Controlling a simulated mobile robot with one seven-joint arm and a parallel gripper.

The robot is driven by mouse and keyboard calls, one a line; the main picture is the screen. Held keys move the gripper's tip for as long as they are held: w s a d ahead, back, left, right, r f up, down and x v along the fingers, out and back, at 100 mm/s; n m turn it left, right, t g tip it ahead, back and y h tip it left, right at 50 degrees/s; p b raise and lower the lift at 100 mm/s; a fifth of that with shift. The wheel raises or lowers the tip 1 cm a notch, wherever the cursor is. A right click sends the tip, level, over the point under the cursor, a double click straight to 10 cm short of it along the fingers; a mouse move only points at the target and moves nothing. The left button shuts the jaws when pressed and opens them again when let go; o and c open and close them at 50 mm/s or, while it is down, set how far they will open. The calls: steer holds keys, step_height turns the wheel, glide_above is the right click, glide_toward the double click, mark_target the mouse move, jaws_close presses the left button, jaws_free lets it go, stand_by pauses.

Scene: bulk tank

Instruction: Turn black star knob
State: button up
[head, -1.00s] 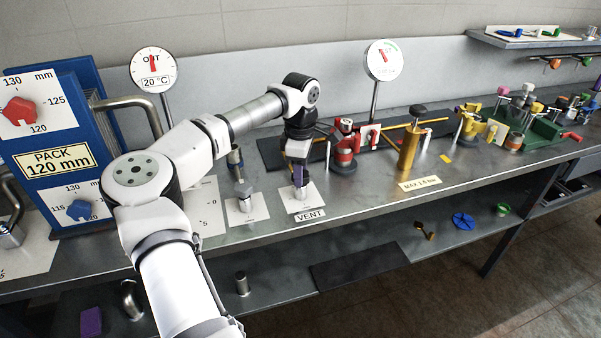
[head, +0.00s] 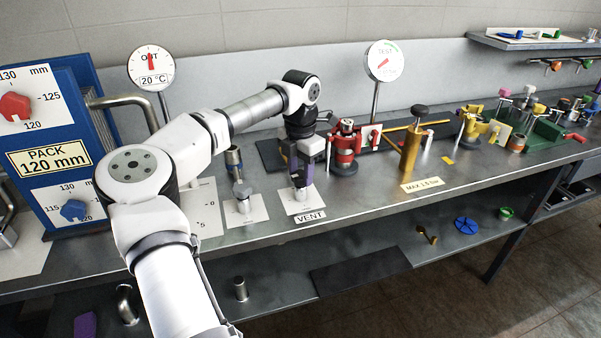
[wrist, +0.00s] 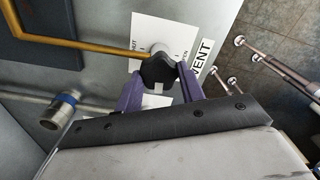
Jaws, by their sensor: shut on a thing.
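The black star knob (wrist: 158,70) sits on a pale round valve stem on a white plate (wrist: 150,32) marked VENT in the wrist view. My gripper (wrist: 160,82) has its purple fingers on either side of the knob and is shut on it. In the head view my gripper (head: 300,180) points down over the VENT plate (head: 303,204) near the front of the bench. The fingers mostly hide the knob there.
A brass pipe (wrist: 60,44) runs to the valve. A TEST gauge (head: 384,62) rises behind.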

mark_target(301, 175)
steer(key=n+b, duration=0.1)
steer(key=n, duration=0.4)
steer(key=shift+n, duration=0.3)
steer(key=n+b, duration=0.1)
steer(key=n, duration=0.3)
steer(key=shift+n, duration=0.3)
steer(key=o, duration=1)
step_height(301, 175, up, 14)
steer(key=shift+f+b, duration=0.1)
steer(key=shift+b, duration=0.55)
